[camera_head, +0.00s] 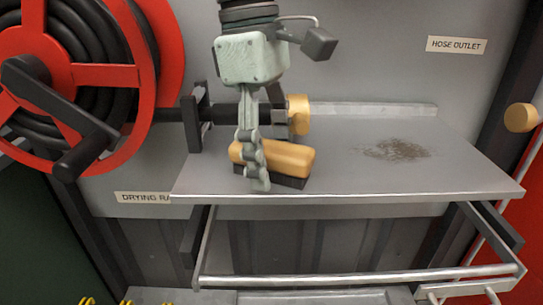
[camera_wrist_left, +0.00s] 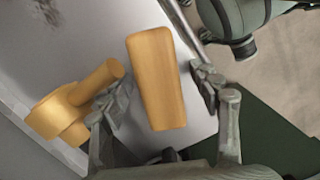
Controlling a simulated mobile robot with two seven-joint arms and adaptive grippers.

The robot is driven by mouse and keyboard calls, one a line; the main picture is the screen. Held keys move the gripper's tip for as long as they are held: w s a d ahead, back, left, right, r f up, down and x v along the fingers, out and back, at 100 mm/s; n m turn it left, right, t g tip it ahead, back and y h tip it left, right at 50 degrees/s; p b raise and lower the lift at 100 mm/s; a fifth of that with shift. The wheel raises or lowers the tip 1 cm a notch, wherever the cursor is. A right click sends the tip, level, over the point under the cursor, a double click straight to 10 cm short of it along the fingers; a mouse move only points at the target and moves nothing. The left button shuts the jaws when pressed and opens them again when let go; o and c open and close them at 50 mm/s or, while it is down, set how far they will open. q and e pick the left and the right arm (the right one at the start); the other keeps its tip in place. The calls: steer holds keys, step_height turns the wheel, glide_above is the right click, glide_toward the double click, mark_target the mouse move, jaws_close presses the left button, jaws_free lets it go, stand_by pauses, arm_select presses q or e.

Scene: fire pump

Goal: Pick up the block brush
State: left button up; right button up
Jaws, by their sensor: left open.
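The block brush (camera_head: 285,158) lies on the grey metal shelf (camera_head: 470,178), near its front edge, with a yellow-orange wooden body and a dark underside. In the left wrist view the brush (camera_wrist_left: 158,80) lies lengthwise between the fingers. My left gripper (camera_head: 258,170) reaches down over the brush, with one finger in front of it; the other is mostly hidden behind. In the left wrist view my left gripper (camera_wrist_left: 162,85) is open, with its fingertips on either side of the brush and a gap showing at the right finger. Contact at the left finger is unclear. My right gripper is not identifiable.
A yellow hose outlet fitting (camera_head: 298,114) stands close behind the brush; it also shows in the left wrist view (camera_wrist_left: 70,108). A red hose reel (camera_head: 110,75) is at left. A dirt patch (camera_head: 397,149) marks the otherwise clear right shelf. A rail frame (camera_head: 350,278) sits below.

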arm_select(q)
jaws_close()
stand_by(0.4)
steer(key=shift+s+r, duration=0.1)
